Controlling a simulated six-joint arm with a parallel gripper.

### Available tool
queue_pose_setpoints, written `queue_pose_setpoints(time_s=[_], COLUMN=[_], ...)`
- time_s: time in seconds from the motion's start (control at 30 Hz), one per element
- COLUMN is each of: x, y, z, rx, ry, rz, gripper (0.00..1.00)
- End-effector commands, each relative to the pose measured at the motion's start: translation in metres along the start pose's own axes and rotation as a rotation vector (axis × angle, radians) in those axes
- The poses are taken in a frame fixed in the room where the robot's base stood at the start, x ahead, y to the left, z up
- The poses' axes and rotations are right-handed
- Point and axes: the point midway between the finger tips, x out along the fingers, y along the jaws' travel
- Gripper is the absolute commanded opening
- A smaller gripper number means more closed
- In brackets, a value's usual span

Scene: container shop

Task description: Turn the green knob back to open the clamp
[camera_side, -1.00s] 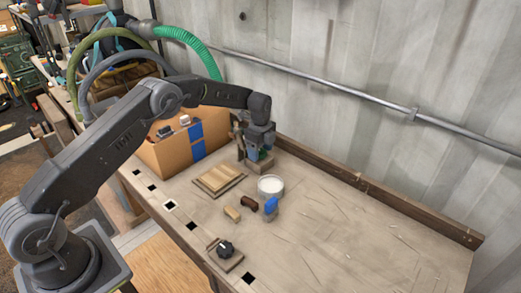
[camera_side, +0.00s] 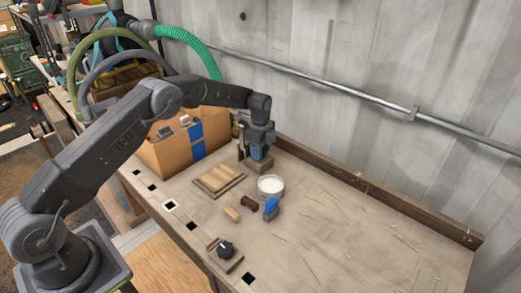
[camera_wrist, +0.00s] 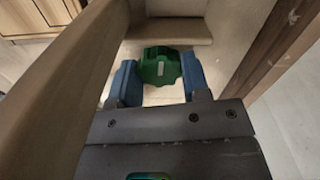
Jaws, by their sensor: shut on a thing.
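The green knob (camera_wrist: 159,66), with a pale mark on its face, sits between the two blue fingers of my gripper (camera_wrist: 156,82) in the wrist view. My gripper is shut on the knob. In the side view my gripper (camera_side: 260,152) points down at the wooden clamp (camera_side: 259,166) near the back wall, and its fingers hide the knob. In the wrist view wooden parts of the clamp (camera_wrist: 172,30) show beyond the knob. I cannot tell how wide the clamp stands.
A cardboard box (camera_side: 170,153) with blue tape stands left of the clamp. A square wooden board (camera_side: 218,178), a white round tub (camera_side: 271,185), a blue piece (camera_side: 271,205), small blocks and a black knob on a plate (camera_side: 226,250) lie in front. The bench's right side is clear.

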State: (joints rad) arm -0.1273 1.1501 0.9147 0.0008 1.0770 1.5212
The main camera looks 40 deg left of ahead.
Motion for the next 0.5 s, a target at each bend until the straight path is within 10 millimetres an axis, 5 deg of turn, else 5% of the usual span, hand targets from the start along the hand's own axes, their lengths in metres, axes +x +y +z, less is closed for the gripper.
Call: queue_pose_setpoints(time_s=[0.03, 0.07, 0.1, 0.3, 0.5], x=[0.0, 0.0, 0.0, 0.0001, 0.0001], y=[0.0001, 0.0001, 0.0001, 0.0001, 0.0], z=[-0.0006, -0.0006, -0.0006, -0.0005, -0.0004], rx=[0.0, 0.0, 0.0, 0.001, 0.001], ry=[0.002, 0.002, 0.002, 0.001, 0.001], rz=[0.001, 0.001, 0.001, 0.0, 0.0], gripper=[0.19, 0.44, 0.48, 0.67, 0.69])
